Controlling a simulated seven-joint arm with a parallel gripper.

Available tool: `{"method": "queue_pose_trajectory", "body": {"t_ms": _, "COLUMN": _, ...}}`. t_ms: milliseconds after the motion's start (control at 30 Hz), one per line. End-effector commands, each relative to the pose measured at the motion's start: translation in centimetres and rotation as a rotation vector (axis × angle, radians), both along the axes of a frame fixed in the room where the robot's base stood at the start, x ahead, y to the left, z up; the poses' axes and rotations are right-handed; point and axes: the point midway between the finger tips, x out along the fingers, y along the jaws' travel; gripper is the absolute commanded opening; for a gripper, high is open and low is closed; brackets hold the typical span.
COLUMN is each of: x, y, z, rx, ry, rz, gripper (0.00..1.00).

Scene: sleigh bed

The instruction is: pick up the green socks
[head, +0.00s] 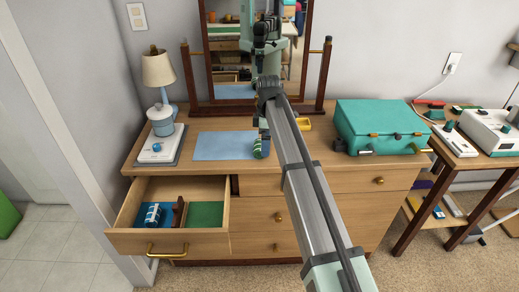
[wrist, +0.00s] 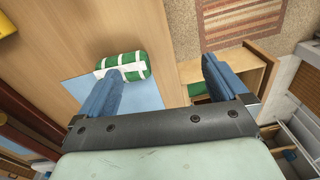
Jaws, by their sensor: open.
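The green socks are a rolled bundle with white bands. In the wrist view, the green socks (wrist: 136,63) lie at the edge of a light blue mat (wrist: 148,92), beyond the left finger, which overlaps their lower edge in the picture. My gripper (wrist: 161,68) is open, with nothing between its two blue fingers. In the head view, the green socks (head: 257,150) are at the right end of the blue mat (head: 220,146) on the dresser top, partly hidden by my gripper (head: 264,136) just above them. I cannot tell whether a finger touches them.
An open drawer (head: 180,238) at the left holds a blue striped roll (head: 153,214) and a green piece (head: 206,214). A lamp (head: 160,88) stands left, a mirror (head: 232,108) behind, a teal case (head: 375,124) right. A yellow item (head: 304,124) lies near the mirror.

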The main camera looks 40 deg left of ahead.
Motion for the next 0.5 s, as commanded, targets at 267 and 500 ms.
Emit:
{"method": "queue_pose_trajectory", "body": {"t_ms": 267, "x": 2.6, "y": 5.9, "z": 6.2, "rx": 0.005, "ry": -0.042, "rz": 0.014, "gripper": 1.0}}
{"method": "queue_pose_trajectory", "body": {"t_ms": 500, "x": 2.6, "y": 6.0, "z": 5.2, "rx": 0.004, "ry": -0.044, "rz": 0.014, "gripper": 1.0}}
